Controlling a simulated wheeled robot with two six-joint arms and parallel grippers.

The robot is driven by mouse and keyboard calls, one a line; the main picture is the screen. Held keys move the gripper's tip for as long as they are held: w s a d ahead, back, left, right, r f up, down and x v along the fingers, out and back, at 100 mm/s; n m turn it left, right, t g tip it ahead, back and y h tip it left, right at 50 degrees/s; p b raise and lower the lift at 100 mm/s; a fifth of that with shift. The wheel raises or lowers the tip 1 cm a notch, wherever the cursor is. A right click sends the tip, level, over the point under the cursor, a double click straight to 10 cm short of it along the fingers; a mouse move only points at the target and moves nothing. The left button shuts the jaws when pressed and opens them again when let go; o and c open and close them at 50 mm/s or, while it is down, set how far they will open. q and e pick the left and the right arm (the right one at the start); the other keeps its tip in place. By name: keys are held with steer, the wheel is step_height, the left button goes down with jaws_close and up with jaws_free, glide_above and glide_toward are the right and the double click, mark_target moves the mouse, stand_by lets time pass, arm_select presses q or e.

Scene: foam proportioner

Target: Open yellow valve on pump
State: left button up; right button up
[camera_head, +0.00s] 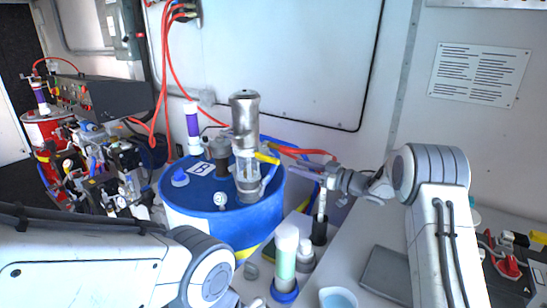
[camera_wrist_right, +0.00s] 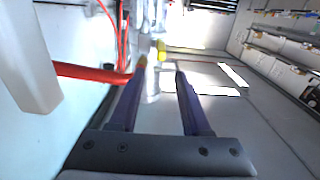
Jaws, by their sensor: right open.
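The pump (camera_head: 245,128) is a grey metal cylinder on top of the blue drum marked B. The yellow valve (camera_head: 267,158) is a small yellow handle on the pump's right side. In the right wrist view the yellow valve (camera_wrist_right: 163,50) shows beyond the fingertips, near the middle. My right gripper (camera_head: 296,170) comes from the right and is just right of the valve. In the right wrist view my right gripper (camera_wrist_right: 160,82) is open, with nothing seen between its fingers. My left arm crosses the lower left of the head view; its gripper is not visible.
The blue drum (camera_head: 215,218) stands against the white wall. A red hose (camera_head: 300,152) runs behind the valve and appears beside the left finger in the wrist view. A white-capped bottle (camera_head: 286,255) stands in front on the grey counter (camera_head: 345,245). Machinery fills the left.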

mark_target(272, 158)
steer(key=p+x, duration=0.3)
steer(key=x, duration=0.6)
steer(key=shift+a+r, duration=0.1)
steer(key=shift+a, duration=0.1)
steer(key=shift+w+a+p, duration=0.25)
steer(key=shift+a+p, duration=0.1)
steer(key=shift+a, duration=0.1)
jaws_close()
steer(key=shift+f, duration=0.2)
stand_by(0.4)
